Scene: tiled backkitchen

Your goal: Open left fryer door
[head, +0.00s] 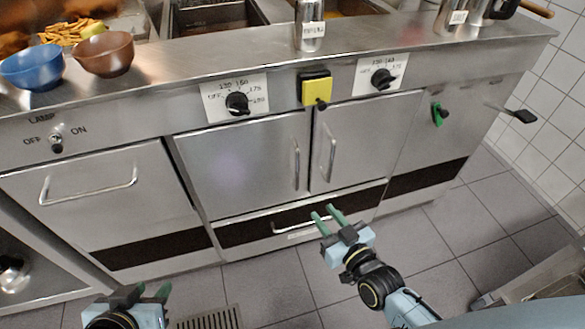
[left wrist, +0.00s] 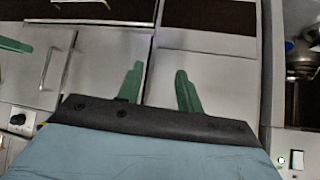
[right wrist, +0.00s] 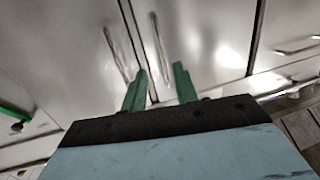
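The left fryer door (head: 240,170) is a closed steel panel in the middle of the front, with a vertical bar handle (head: 296,165) at its right edge. The right wrist view shows this handle (right wrist: 160,45) beyond the fingertips. The right fryer door (head: 365,140) beside it is closed, with its own handle (head: 332,158). My right gripper (head: 328,214) is open and empty, below the two handles in the head view. My left gripper (head: 142,293) is open and empty at the lower left of the head view, apart from the doors. It also shows in the left wrist view (left wrist: 160,80).
A drawer handle (head: 300,226) sits low under the doors. A left cabinet front (head: 110,190) has a horizontal handle. Dials, a yellow switch (head: 316,89) and a green knob (head: 439,114) line the panel. Bowls (head: 104,54) and a shaker (head: 309,25) stand on the counter. Floor in front is open.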

